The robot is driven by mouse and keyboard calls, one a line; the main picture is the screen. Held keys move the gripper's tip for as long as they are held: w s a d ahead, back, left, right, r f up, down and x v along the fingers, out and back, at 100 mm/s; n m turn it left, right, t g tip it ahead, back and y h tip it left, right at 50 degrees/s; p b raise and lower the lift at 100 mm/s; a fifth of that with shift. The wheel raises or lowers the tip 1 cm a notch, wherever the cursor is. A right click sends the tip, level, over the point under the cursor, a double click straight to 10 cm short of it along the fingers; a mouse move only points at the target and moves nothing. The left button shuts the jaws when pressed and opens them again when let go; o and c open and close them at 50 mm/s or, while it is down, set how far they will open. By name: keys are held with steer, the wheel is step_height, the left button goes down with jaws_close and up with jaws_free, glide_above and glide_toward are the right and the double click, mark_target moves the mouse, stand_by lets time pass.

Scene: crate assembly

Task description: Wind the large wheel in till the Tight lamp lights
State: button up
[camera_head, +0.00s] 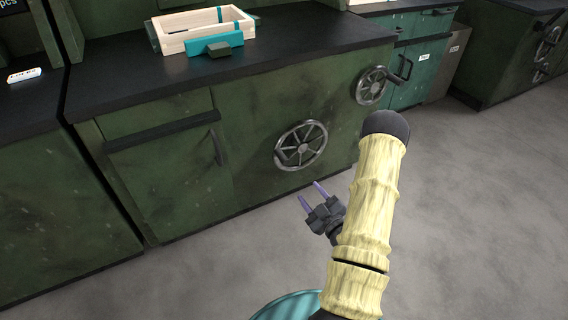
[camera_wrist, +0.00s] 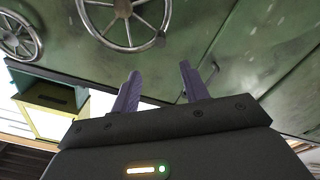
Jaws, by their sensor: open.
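The large wheel (camera_head: 303,147), a spoked grey metal handwheel, is mounted on the green cabinet front in the middle of the head view. It also shows at the top of the wrist view (camera_wrist: 122,8), partly cut off, with a small knob on its rim. My gripper (camera_head: 311,194) is open and empty, below and in front of the wheel, apart from it. Its two purple fingers (camera_wrist: 160,69) are spread in the wrist view, with nothing between them. I cannot make out a Tight lamp in either view.
A smaller handwheel (camera_head: 372,86) with a crank handle sits up and right on the same cabinet. A door with a dark handle (camera_head: 163,131) is at its left. A wooden crate with teal parts (camera_head: 205,32) stands on the dark worktop. The grey floor at right is clear.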

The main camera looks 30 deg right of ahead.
mark_target(284, 159)
steer(key=w+b, duration=0.2)
steer(key=w, duration=0.3)
steer(key=w+b, duration=0.2)
steer(key=w, duration=0.4)
steer(key=w+b, duration=0.2)
steer(key=w, duration=0.3)
steer(key=shift+w+a+f, duration=0.1)
steer(key=shift+w+a, duration=0.05)
steer(key=shift+a, duration=0.15)
steer(key=shift+w, duration=0.6)
jaws_close()
